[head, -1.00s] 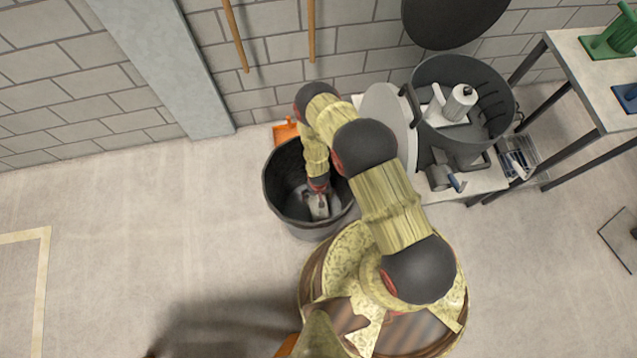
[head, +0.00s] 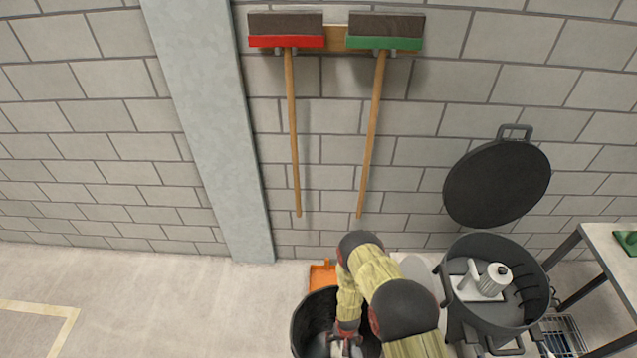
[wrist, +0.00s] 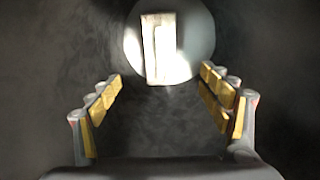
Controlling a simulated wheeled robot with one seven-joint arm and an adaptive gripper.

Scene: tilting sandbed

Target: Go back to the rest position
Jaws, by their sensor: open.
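My gripper (wrist: 162,90) is open in the wrist view, its two yellow-padded fingers wide apart with nothing between them. In the head view my gripper (head: 345,347) is inside a dark round bin (head: 304,325) at the bottom of the picture, its tips partly cut off by the edge. Beyond the fingers, the wrist view shows a pale rectangular object (wrist: 158,50) on the bright round bottom of the bin. It lies apart from the fingers.
The bin's dark wall (wrist: 40,70) surrounds my gripper. An orange item (head: 322,276) stands behind the bin. A grey pot (head: 480,330) with a white device (head: 486,281) is at the right, beside a table (head: 612,245). Two brooms (head: 292,130) hang on the wall. The floor at left is clear.

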